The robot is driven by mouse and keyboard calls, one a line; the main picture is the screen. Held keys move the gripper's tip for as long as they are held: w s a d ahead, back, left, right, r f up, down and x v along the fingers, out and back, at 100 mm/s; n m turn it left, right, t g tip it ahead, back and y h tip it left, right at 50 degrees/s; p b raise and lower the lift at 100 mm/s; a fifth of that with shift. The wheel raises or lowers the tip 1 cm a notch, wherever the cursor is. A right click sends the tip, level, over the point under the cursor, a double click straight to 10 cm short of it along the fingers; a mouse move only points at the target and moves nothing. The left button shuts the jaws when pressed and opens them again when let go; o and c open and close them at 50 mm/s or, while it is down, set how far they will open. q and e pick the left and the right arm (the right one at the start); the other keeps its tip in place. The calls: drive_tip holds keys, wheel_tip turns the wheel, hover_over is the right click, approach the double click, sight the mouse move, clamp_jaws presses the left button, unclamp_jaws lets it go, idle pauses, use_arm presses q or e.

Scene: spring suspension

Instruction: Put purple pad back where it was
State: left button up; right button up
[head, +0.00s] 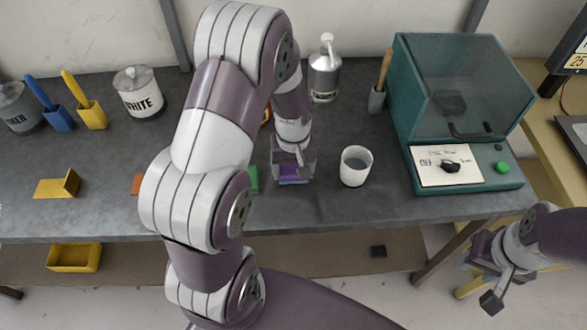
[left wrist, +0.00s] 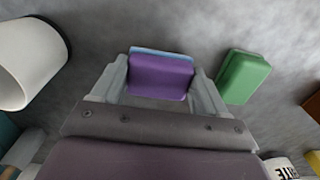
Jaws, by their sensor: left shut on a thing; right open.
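The purple pad (head: 290,173) is at the tip of my left gripper (head: 292,178), near the front part of the grey bench. In the left wrist view the purple pad (left wrist: 160,77) sits between both fingers of the left gripper (left wrist: 163,82), which are shut on it. A light-blue strip shows along the pad's edge. I cannot tell whether the pad touches the bench. A green block (left wrist: 242,78) lies just beside it and shows partly behind my arm in the head view (head: 254,180). My right gripper (head: 479,282) is open and empty, low at the right, off the bench.
A white cup (head: 355,166) stands right of the left gripper. An orange block (head: 137,184) is partly hidden by my arm. A teal machine (head: 455,95) stands at right.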

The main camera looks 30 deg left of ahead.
sight(293, 170)
use_arm(q)
drive_tip(key=shift+s+f, duration=0.1)
drive_tip(key=shift+f, duration=0.4)
drive_tip(key=shift+w+f, duration=0.2)
drive_tip(key=shift+f, duration=0.15)
drive_tip(key=o, duration=0.9)
drive_tip(key=shift+o, duration=0.2)
wheel_tip(293, 170, up, 12)
drive_tip(key=s+d+f+m+t, duration=0.1)
drive_tip(key=s+d+m, duration=0.4)
drive_tip(key=s, duration=0.4)
drive_tip(key=shift+f+m, duration=0.25)
drive_tip(key=shift+m, duration=0.45)
